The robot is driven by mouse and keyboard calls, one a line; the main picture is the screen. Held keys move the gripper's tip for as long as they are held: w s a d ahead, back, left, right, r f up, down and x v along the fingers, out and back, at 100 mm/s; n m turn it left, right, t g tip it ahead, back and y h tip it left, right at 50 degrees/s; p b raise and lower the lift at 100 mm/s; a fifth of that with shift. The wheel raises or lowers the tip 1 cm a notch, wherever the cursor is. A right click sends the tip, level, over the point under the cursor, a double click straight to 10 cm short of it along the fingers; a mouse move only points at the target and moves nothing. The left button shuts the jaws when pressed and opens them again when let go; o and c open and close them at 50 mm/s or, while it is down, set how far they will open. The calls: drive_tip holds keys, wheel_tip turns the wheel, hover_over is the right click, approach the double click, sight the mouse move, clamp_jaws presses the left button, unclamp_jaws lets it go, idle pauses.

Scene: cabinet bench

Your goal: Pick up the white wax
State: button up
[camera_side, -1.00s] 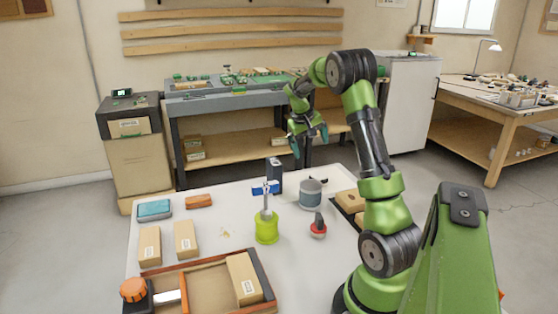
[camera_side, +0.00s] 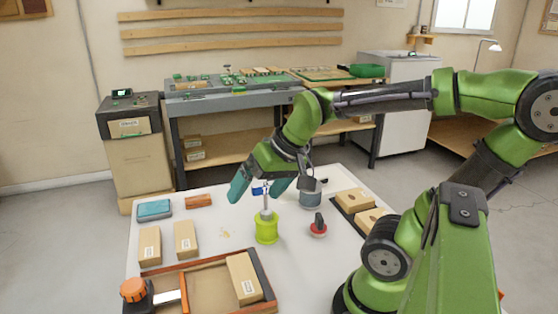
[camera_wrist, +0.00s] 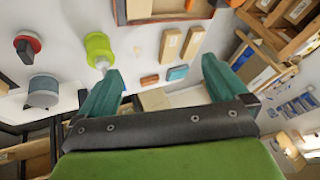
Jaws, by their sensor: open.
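I cannot pick out with certainty a thing that is white wax. My gripper (camera_side: 259,188) is open and empty, its teal fingers spread above the back middle of the white table; in the wrist view it shows too (camera_wrist: 162,78). A lime-green bottle with a pale nozzle (camera_side: 266,229) stands upright just in front of and below the fingers, apart from them. A grey-blue can (camera_side: 311,195) stands right of the gripper, partly hidden by it. A blue thing behind the fingers is mostly covered.
A blue block (camera_side: 154,210), an orange-brown block (camera_side: 198,201) and two cardboard boxes (camera_side: 150,246) lie left. A wooden tray (camera_side: 205,287) with a box is in front. More boxes (camera_side: 355,200) lie at right.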

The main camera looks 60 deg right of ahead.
drive_tip(key=shift+n+t+y, duration=0.5)
drive_tip(key=shift+n+t, duration=0.1)
drive_tip(key=shift+n, duration=0.3)
drive_tip(key=s+a, duration=0.1)
drive_tip(key=a+r, duration=0.1)
drive_tip(key=a, duration=0.1)
drive_tip(key=s+a, duration=0.1)
drive_tip(key=shift+s+a+r, duration=0.2)
drive_tip(key=shift+s+r, duration=0.1)
drive_tip(key=shift+r, duration=0.05)
drive_tip(key=shift+c, duration=1)
drive_tip(key=shift+a+r, duration=0.1)
drive_tip(key=shift+a, duration=0.05)
drive_tip(key=shift+c, duration=0.6)
